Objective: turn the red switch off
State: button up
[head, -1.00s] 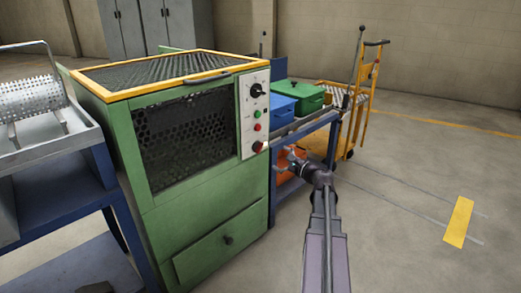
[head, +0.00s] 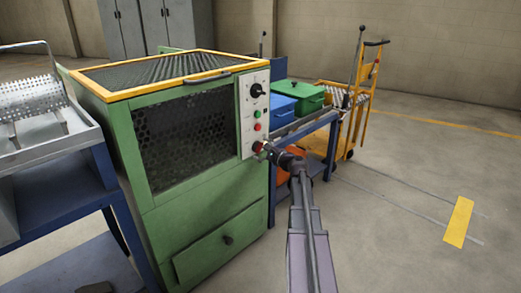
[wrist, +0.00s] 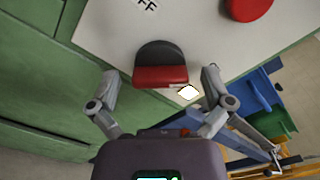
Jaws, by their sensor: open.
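The red switch (head: 257,147) is at the bottom of the white control panel on the green furnace cabinet. In the wrist view the red switch (wrist: 160,75) shows a red face and a dark rounded part behind it. My gripper (head: 268,151) is right at the switch in the head view and partly covers it. In the wrist view my gripper (wrist: 160,80) is open, one finger on each side of the switch, with gaps visible. I cannot tell whether either finger touches it.
The control panel (head: 247,110) also carries a black knob (head: 257,90), a green button (head: 257,114) and a red button (head: 258,127). To the right stands a blue table with a blue box (head: 282,110) and a green box (head: 306,97). Open floor lies at right.

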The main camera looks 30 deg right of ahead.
jog(key=c, duration=1.1)
